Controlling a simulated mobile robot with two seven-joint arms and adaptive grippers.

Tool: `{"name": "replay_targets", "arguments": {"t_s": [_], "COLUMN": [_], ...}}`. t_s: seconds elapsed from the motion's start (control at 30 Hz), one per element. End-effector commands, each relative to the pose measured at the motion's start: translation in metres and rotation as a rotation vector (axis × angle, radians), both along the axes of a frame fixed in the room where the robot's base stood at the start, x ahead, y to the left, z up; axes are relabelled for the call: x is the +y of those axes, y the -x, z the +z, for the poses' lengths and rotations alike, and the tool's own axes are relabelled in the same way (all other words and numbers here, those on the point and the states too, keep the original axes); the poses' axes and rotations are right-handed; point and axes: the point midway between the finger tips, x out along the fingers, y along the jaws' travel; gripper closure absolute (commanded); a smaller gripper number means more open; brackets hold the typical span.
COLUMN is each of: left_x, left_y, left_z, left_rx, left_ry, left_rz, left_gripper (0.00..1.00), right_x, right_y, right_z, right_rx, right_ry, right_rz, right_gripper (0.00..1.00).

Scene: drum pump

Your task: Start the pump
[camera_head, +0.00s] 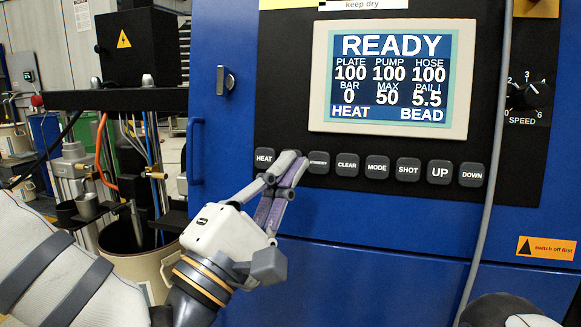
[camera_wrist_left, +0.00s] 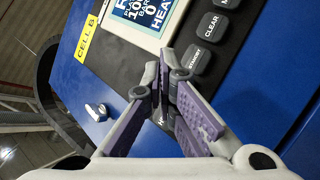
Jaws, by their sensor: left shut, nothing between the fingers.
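The pump's control panel (camera_head: 285,70) is black on a blue cabinet. Its screen (camera_head: 394,75) reads READY, with HEAT and BEAD below. Under it runs a row of grey buttons: HEAT (camera_head: 264,159), STANDBY (camera_head: 318,162), CLEAR (camera_head: 347,164), MODE (camera_head: 377,167), SHOT (camera_head: 408,169), UP (camera_head: 440,172) and DOWN (camera_head: 471,174). My left gripper (camera_head: 292,163) is shut and empty, its tips over the row between HEAT and STANDBY, hiding that spot. In the left wrist view its tips (camera_wrist_left: 167,80) are beside STANDBY (camera_wrist_left: 195,60); contact cannot be told. My right gripper is not seen.
A speed knob (camera_head: 533,95) is on the panel's right. A grey cable (camera_head: 491,190) hangs down across the panel. A door handle (camera_head: 194,150) sticks out at the cabinet's left edge. Pump columns and a pail (camera_head: 135,255) stand left, behind my left arm.

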Motion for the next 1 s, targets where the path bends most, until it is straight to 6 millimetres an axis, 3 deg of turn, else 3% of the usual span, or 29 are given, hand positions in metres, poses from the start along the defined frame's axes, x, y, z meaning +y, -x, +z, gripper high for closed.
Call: {"name": "replay_targets", "arguments": {"t_s": [0.23, 1.0], "left_x": [-0.0047, -0.0048], "left_y": [-0.0138, -0.0138], "left_z": [-0.0024, -0.0014], "left_rx": [0.0, -0.001], "left_ry": [0.0, -0.001], "left_rz": [0.0, 0.0], "left_gripper": [1.0, 1.0], "right_x": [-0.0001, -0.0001], "right_y": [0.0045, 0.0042], "right_z": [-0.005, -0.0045], "right_rx": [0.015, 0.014], "right_ry": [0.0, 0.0], "right_rz": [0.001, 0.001], "right_gripper": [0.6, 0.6]}}
